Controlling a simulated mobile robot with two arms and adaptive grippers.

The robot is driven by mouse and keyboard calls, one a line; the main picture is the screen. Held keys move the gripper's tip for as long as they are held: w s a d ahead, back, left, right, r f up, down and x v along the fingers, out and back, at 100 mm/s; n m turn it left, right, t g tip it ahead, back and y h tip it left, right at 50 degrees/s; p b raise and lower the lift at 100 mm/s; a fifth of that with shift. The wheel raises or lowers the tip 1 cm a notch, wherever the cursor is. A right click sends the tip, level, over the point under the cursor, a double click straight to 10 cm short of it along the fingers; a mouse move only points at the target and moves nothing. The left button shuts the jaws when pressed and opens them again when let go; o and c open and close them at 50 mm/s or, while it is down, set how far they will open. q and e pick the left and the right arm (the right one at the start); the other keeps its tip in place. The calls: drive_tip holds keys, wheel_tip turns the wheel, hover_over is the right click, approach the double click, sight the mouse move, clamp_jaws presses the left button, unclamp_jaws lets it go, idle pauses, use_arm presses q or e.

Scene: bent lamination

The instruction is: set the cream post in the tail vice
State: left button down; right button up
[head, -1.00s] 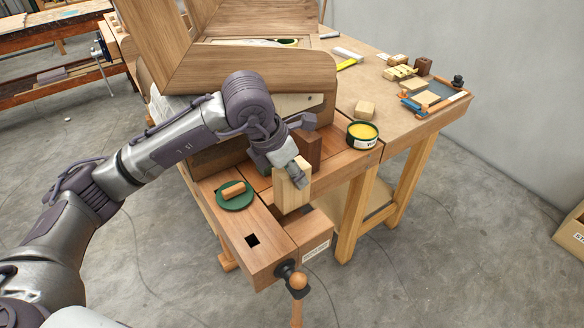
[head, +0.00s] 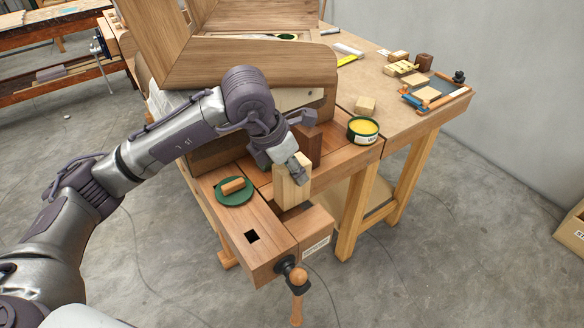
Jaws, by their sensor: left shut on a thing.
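The cream post (head: 291,190) is a pale upright wooden block at the near end of the bench. My left gripper (head: 295,172) is shut on its upper part. The tail vice (head: 316,231) is at the near right corner of the bench, with a wooden jaw, a pale label and a handle (head: 298,277) in front. The post's lower end is at the gap between the vice jaw and the bench. I cannot tell how deep it sits or whether it touches the jaw. My right gripper is not in view.
A green dish (head: 236,198) holding a small wooden piece lies left of the post. A brown block (head: 309,143) stands behind it, and an open tin of yellow wax (head: 363,130) stands to the right. A large bent wooden panel (head: 250,62) rises behind my arm.

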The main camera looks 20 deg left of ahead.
sight(292, 188)
use_arm(q)
drive_tip(key=shift+b, duration=0.5)
idle(1.3)
drive_tip(key=shift+f+b, duration=0.5)
drive_tip(key=shift+b, duration=0.1)
idle(0.5)
drive_tip(key=shift+f+b, duration=1.9)
drive_tip(key=shift+b, duration=0.25)
idle(1.4)
drive_tip(key=shift+f, duration=0.15)
idle(0.4)
drive_tip(key=shift+f+b, duration=0.25)
drive_tip(key=shift+b, duration=0.2)
drive_tip(key=shift+f, duration=0.15)
drive_tip(key=shift+f+b, duration=0.1)
drive_tip(key=shift+b, duration=0.2)
